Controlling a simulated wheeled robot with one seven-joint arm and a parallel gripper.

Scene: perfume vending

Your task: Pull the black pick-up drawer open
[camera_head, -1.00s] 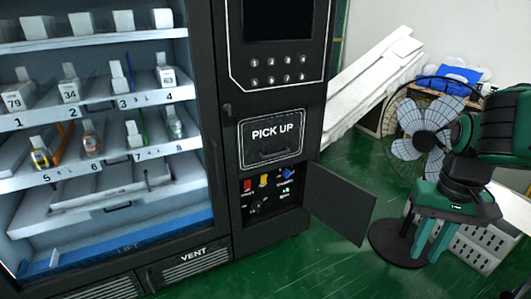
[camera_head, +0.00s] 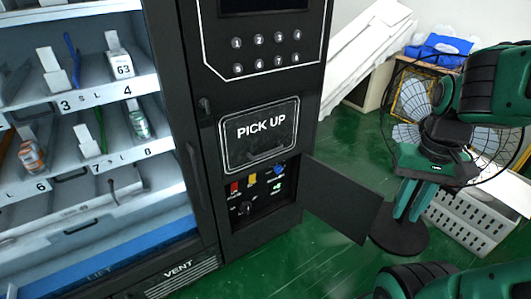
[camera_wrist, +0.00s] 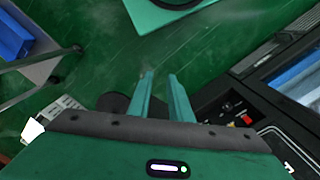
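The black pick-up drawer (camera_head: 259,136) is on the front of the vending machine, marked PICK UP, with a handle low on its face. It looks shut. My gripper (camera_head: 408,204) hangs to the right of the machine, apart from the drawer, with its fingers pointing down. In the wrist view my gripper (camera_wrist: 160,76) shows two green fingers with a narrow gap between them and nothing held. The drawer's face is mostly out of the wrist view.
A small black door (camera_head: 343,201) stands open below the drawer, beside a control panel (camera_head: 258,193) with coloured switches. A fan (camera_head: 405,136), a white crate (camera_head: 474,220) and white boards (camera_head: 368,50) stand at the right. Green floor (camera_head: 310,262) is clear in front.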

